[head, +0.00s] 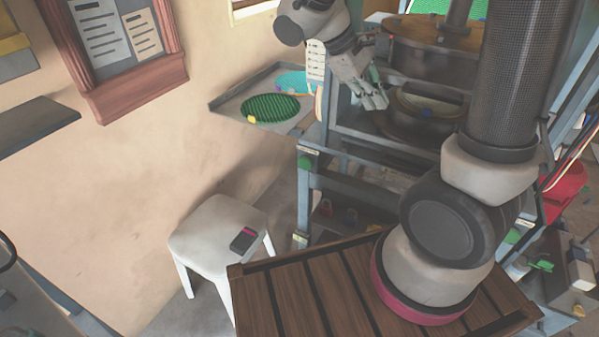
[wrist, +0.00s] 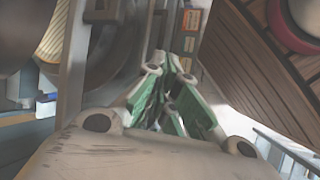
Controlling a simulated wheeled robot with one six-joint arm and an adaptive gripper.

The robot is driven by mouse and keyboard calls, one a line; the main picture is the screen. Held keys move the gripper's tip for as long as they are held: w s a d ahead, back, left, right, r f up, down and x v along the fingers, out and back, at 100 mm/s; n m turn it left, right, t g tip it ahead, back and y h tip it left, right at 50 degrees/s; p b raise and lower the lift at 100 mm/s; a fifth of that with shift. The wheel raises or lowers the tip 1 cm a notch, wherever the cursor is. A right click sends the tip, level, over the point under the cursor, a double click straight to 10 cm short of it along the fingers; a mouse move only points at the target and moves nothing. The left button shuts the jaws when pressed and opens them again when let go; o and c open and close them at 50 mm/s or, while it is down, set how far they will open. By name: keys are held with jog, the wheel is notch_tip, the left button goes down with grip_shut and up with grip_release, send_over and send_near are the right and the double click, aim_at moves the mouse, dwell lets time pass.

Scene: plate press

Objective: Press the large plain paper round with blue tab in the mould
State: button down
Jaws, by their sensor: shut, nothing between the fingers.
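The press (head: 345,135) stands at the upper middle of the head view, with its dark upper plate (head: 425,32) raised above the mould. The round mould (head: 395,127) is below it. In the mould lies a tan disc that looks like the paper round (head: 445,107); a small blue spot (head: 426,113) at its front looks like its tab. My gripper (head: 377,101) is shut and empty, at the left front of the mould; I cannot tell whether it touches the rim. In the wrist view, its green-padded fingers (wrist: 172,95) are close together.
A grey side tray (head: 225,107) left of the press holds a green ribbed round (head: 270,108) with a yellow tab and a cyan round (head: 292,82). A white stool (head: 205,235) bears a dark device (head: 243,239). A red bin (head: 566,190) stands at right.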

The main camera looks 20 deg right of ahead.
aim_at(304, 168)
jog(key=w+a+f+n+t+h, duration=0.4)
jog(key=w+a+f+n+h, duration=0.4)
jog(key=a+f, duration=0.45)
jog(key=s+a+f+n+t+y, duration=0.1)
jog(key=a+f+n+t, duration=0.4)
jog(key=f, duration=0.5)
jog(key=s+a+f+n+t, duration=0.1)
jog(key=a+f+n+t, duration=0.3)
jog(key=f+n, duration=0.3)
notch_tip(304, 168, down, 4)
jog(key=shift+a+r+t+y, duration=0.2)
jog(key=shift+a+t+y, duration=0.2)
jog(key=shift+t, duration=0.4)
jog(key=shift+d, duration=0.15)
jog(key=x, duration=1.4)
